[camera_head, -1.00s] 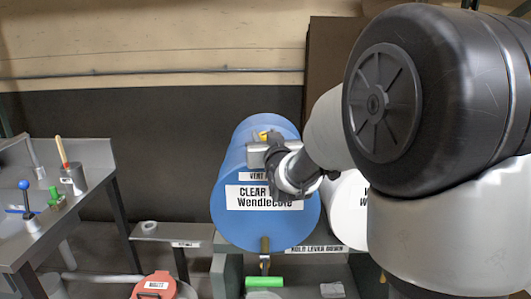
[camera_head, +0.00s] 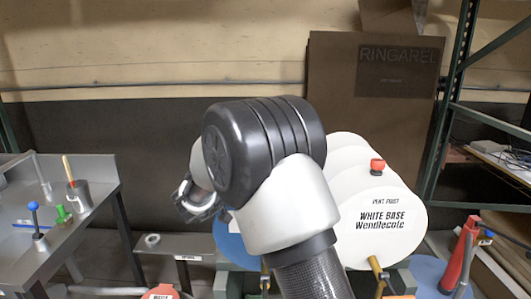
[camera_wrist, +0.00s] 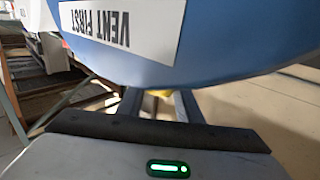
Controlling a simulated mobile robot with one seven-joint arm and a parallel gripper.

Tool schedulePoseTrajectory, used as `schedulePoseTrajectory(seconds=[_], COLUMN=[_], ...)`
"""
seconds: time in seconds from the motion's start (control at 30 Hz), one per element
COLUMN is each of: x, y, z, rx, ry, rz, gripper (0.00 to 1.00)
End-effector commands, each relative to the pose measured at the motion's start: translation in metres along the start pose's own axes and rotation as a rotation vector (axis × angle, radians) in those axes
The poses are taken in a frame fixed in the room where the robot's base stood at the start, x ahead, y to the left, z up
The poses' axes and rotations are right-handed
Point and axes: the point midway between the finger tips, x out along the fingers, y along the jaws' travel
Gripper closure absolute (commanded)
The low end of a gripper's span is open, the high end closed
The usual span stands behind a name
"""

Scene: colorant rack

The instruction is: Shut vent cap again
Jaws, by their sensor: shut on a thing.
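The blue drum (camera_wrist: 225,60) fills the top of the wrist view, with its "VENT FIRST" label (camera_wrist: 120,25) upside down. In the head view only a strip of the blue drum (camera_head: 228,243) shows beside my arm. In the wrist view my gripper (camera_wrist: 160,97) reaches under the drum's edge, as the picture has it. Its fingers are shut on a small yellow piece (camera_wrist: 160,92), which looks like the vent cap and is mostly hidden. Whether the cap is seated cannot be seen. My arm hides the fingers and the drum's top in the head view.
White drums (camera_head: 385,200) with a red cap (camera_head: 377,166) stand right of my arm. A metal bench (camera_head: 70,225) with a blue-knobbed lever (camera_head: 34,208) is at left. A red device (camera_head: 462,255) stands at lower right.

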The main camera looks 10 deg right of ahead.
Motion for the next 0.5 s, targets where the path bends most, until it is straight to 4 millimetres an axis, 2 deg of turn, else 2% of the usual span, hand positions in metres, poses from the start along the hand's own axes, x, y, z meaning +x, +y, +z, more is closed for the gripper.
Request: schedulePoseTrajectory(seconds=[0.2,0.5], x=[0.0004,0.0013], y=[-0.0014,-0.0004], z=[-0.0038,-0.0031], rx=[0.003,0.005], ry=[0.004,0.006], rz=[0.093,0.140], gripper=[0.90,0.90])
